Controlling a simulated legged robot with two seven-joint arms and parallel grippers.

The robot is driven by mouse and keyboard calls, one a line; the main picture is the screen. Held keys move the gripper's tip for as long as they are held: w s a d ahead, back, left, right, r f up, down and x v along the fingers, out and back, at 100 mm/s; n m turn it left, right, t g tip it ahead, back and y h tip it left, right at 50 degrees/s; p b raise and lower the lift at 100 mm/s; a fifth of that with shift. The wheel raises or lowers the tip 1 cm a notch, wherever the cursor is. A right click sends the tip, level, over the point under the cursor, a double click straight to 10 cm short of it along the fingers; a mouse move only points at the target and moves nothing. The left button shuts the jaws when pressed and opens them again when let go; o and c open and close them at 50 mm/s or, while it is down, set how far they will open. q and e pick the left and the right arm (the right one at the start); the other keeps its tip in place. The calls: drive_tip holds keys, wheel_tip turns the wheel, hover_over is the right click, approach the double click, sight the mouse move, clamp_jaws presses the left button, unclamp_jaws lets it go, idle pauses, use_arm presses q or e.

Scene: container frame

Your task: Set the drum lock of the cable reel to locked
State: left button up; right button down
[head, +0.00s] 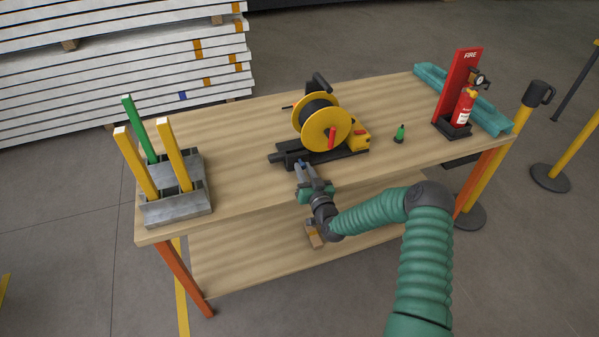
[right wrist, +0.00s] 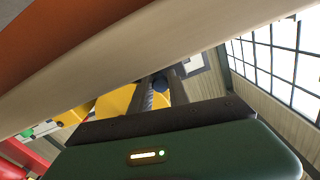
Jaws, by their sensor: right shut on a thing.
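The cable reel (head: 322,128) stands on the wooden table, with a yellow drum, dark cable, a black base (head: 325,157) and a red handle (head: 332,140) on the drum's face. Part of its yellow drum also shows in the right wrist view (right wrist: 116,103). My right gripper (head: 303,168) is at the front edge of the reel's base, left of the drum's centre. It is shut on a small part there, mostly hidden by the fingers (right wrist: 160,90). I cannot tell the drum lock or its setting clearly. My left gripper is out of view.
A grey holder (head: 178,207) with yellow and green bars stands at the left. The tabletop between the holder and the reel is clear.

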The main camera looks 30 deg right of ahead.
drive_tip(key=c, duration=1.2)
unclamp_jaws()
drive_tip(key=shift+c, duration=0.2)
drive_tip(key=v, duration=1.6)
drive_tip(key=shift+s, duration=0.45)
drive_tip(key=shift+f, duration=0.15)
drive_tip(key=a+n+g+y+p, duration=0.3)
drive_tip(key=a+n+g+y, duration=0.25)
drive_tip(key=a+g, duration=0.35)
drive_tip(key=s+a+r+g+p, duration=0.1)
drive_tip(key=s+a+r+g, duration=0.2)
drive_tip(key=s, duration=0.4)
drive_tip(key=s+a+r+g+h+p, duration=0.1)
drive_tip(key=s+a+r+g, duration=0.1)
drive_tip(key=s+a+r, duration=0.4)
drive_tip(key=shift+s+a+g+p, duration=0.3)
drive_tip(key=shift+s+a+g, duration=0.1)
drive_tip(key=shift+s, duration=0.45)
